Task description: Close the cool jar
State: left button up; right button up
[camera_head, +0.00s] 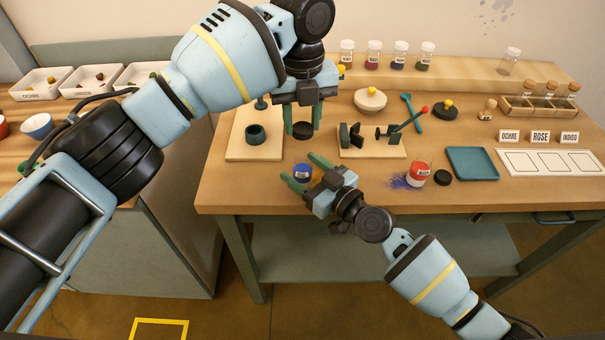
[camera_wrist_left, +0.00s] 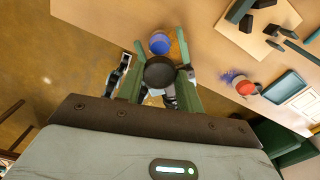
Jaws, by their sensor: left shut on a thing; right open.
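The cool jar, with blue contents (camera_head: 303,174), stands open near the table's front edge. It also shows in the left wrist view (camera_wrist_left: 159,43). My left gripper (camera_head: 302,124) is shut on a round black lid (camera_head: 302,131) and holds it above the table, behind the jar in the head view. The lid (camera_wrist_left: 160,72) hides part of what lies beneath it in the left wrist view. My right gripper (camera_head: 297,168) is open, with its green fingers on either side of the jar; whether they touch it I cannot tell.
A board with a dark green cup (camera_head: 256,135) lies left, and a board with a red-knobbed lever press (camera_head: 390,133) right. A red jar (camera_head: 418,174), another black lid (camera_head: 443,177), spilled blue powder (camera_head: 399,182) and a teal tray (camera_head: 472,163) are further right.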

jog(key=shift+w+a, duration=0.2)
jog(key=shift+a, duration=0.05)
jog(key=c, duration=1.5)
pick_arm(q)
jog(key=shift+f, duration=2.5)
pick_arm(e)
jog(key=shift+o, duration=0.2)
